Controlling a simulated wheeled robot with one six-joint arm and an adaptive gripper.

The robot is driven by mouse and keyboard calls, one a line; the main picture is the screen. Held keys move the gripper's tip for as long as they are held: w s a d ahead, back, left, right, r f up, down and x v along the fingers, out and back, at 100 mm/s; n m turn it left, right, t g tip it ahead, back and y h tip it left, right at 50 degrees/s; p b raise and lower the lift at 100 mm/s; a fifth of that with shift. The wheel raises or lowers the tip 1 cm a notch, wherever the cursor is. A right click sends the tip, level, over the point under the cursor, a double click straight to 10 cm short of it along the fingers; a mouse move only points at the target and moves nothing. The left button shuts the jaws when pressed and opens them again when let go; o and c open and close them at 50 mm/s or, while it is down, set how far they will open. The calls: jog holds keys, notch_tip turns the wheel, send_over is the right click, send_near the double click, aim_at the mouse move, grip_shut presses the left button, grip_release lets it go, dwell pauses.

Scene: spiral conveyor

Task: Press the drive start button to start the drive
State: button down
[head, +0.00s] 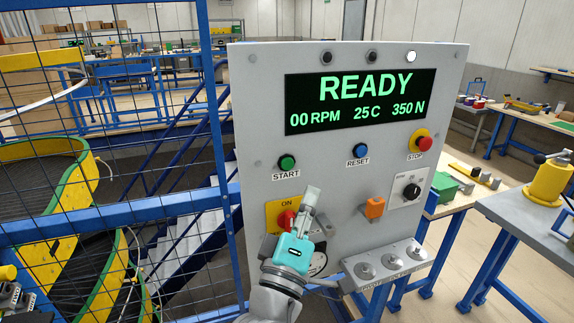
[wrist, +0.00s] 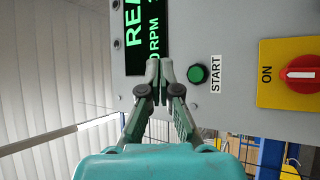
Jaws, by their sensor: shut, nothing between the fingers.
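The green START button (head: 287,162) is on the left of the grey control panel (head: 262,110), above its label. It also shows in the wrist view (wrist: 197,75), which is turned on its side, just right of the fingertips. My gripper (head: 312,192) is shut and empty in front of the panel, below and right of the button in the head view. Its closed fingertips also show in the wrist view (wrist: 160,66). I see no contact with the button. The display (head: 361,101) reads READY, 00 RPM, 25 C, 350 N.
A blue RESET button (head: 357,151) and a red STOP button (head: 422,143) are to the right. A red rotary switch (head: 287,220) on a yellow plate is partly behind my gripper. An orange part (head: 374,208) sticks out. A blue mesh fence (head: 110,215) stands left.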

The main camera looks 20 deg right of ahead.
jog(key=shift+w, duration=4.2)
jog(key=shift+w, duration=0.15)
jog(key=shift+w, duration=0.3)
jog(key=shift+w, duration=0.4)
jog(key=shift+s, duration=3.35)
